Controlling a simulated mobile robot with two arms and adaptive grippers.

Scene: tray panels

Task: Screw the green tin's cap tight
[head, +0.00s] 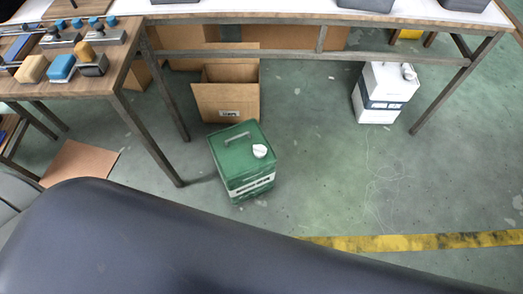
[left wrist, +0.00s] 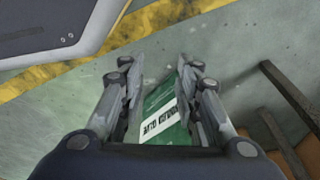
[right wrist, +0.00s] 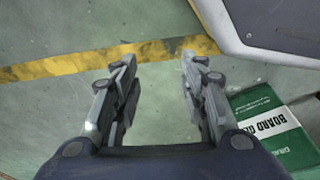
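The green tin (head: 241,165) stands upright on the floor near the middle of the head view, with a handle on top and a white label band on its side. Its white cap (head: 260,151) sits on the top at the right; I cannot tell how tight it is. In the left wrist view the tin (left wrist: 164,104) shows beyond and between the fingers of my left gripper (left wrist: 158,75), which is open and empty. In the right wrist view the tin (right wrist: 275,128) is at the right, outside my open, empty right gripper (right wrist: 157,75). Neither gripper shows in the head view.
An open cardboard box (head: 228,98) stands just behind the tin. A white and blue tin (head: 383,92) stands under the back table (head: 250,17). A side table (head: 90,80) with stamps and blocks is at the left. Floor right of the green tin is clear, up to a yellow line (head: 420,242).

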